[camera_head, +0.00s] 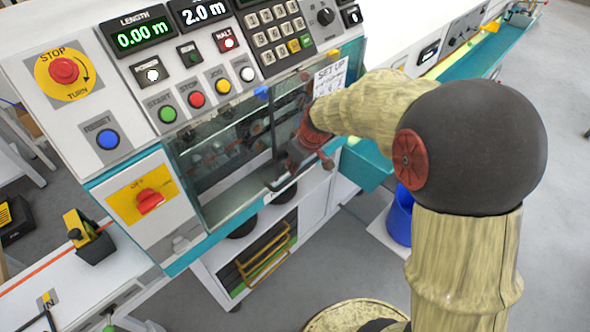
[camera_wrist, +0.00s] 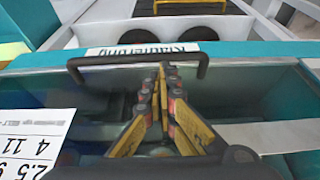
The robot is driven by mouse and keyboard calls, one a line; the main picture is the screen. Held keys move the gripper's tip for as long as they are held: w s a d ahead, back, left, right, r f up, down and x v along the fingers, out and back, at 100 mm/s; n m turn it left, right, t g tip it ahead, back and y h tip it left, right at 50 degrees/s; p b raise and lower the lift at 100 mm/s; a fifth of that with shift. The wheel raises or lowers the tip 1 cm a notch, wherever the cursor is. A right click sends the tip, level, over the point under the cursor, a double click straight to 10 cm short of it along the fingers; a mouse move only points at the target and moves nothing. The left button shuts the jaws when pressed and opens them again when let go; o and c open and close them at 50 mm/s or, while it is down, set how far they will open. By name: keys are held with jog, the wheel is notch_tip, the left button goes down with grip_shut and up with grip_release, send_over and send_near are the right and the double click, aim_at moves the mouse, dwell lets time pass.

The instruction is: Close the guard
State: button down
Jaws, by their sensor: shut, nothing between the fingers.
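The guard (camera_head: 222,150) is a clear panel on the front of the machine, below the button panel. Parts inside show through it. I cannot tell for sure how far it is open. My gripper (camera_head: 285,180) is at the lower right of the guard, close to the handle. In the wrist view my gripper's fingers (camera_wrist: 164,72) are shut and empty, with their tips overlapping the handle bar. I cannot tell whether they touch it.
Above the guard are coloured buttons, a keypad (camera_head: 278,35) and displays. A red stop button (camera_head: 64,70) and a red rotary switch (camera_head: 150,200) sit to the left. A white card (camera_wrist: 35,140) is at the wrist view's left. A blue bin (camera_head: 400,215) stands behind my arm.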

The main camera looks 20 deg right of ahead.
jog(key=p+v, duration=0.2)
jog(key=v, duration=0.9)
jog(key=shift+a, duration=0.1)
